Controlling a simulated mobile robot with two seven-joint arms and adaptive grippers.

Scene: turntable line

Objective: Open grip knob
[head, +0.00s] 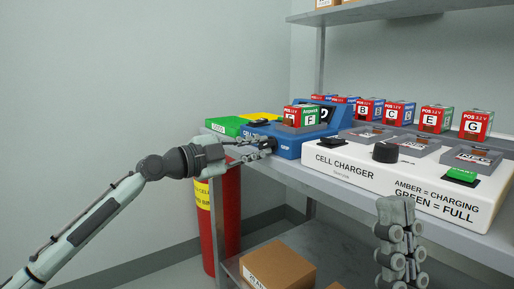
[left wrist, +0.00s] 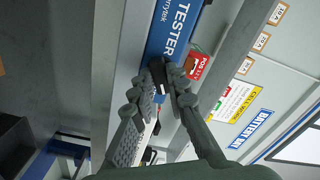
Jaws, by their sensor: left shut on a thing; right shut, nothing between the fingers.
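The blue tester (head: 288,149) stands at the left end of the shelf, with a cell marked F (head: 311,120) on top. Its dark grip knob (left wrist: 157,70) is on the front face, beside the word GRIP in the head view. My left gripper (head: 264,147) reaches it from the left and is shut on the knob, a finger on each side in the left wrist view (left wrist: 160,90). The fingers hide much of the knob. My right gripper (head: 396,240) is shut and empty, low in front of the shelf at the right.
A white cell charger (head: 345,168) with a black knob (head: 385,152) stands right of the tester. Several lettered cells (head: 435,119) line up behind. A red cylinder (head: 212,230) and cardboard box (head: 277,268) are below.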

